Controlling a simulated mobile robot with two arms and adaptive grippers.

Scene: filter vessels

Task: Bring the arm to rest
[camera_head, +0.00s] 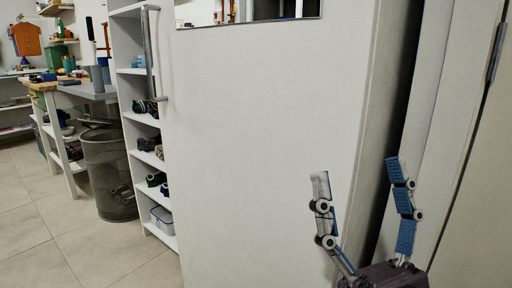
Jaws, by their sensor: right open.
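My right gripper (363,185) is at the lower right of the head view. Its two fingers point up and stand wide apart, with nothing between them. It is in front of the right edge of a large white door (260,140), near a dark gap beside that edge. I cannot tell whether the gripper touches the door. My left gripper is not in view.
The door has a vertical metal handle (150,55) at its left. Behind it are a white shelf unit (128,50) with several items, a dark mesh bin (108,175) and a cluttered workbench (75,85). Tiled floor (35,225) is clear at the lower left.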

